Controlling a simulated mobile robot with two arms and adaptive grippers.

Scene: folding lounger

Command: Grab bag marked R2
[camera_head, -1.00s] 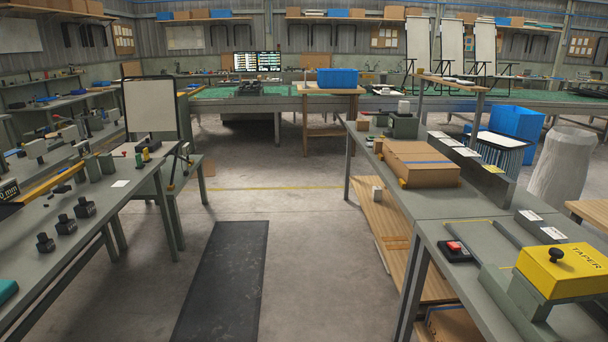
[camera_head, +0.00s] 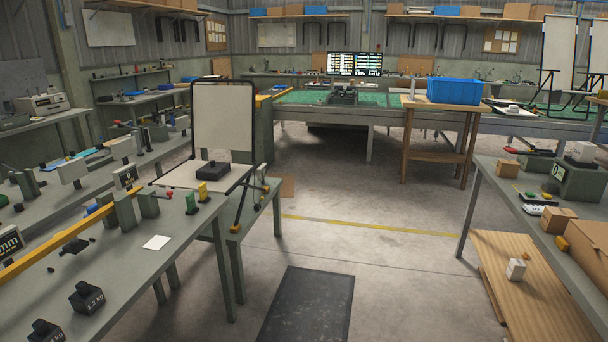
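I cannot make out any bag marked R2 in the head view. Neither of my grippers shows in the head view. A folding lounger frame with a pale panel (camera_head: 224,117) stands upright on the bench at left centre, with a black block (camera_head: 212,170) on its seat part. More pale-panelled loungers (camera_head: 545,52) stand at the far right, cut by the picture edge.
A grey bench (camera_head: 120,252) with black weights (camera_head: 87,297) fills the left. A right bench (camera_head: 511,196) carries small boxes. A blue bin (camera_head: 454,90) stands on a wooden table (camera_head: 437,104). Floor around the dark mat (camera_head: 307,308) is clear.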

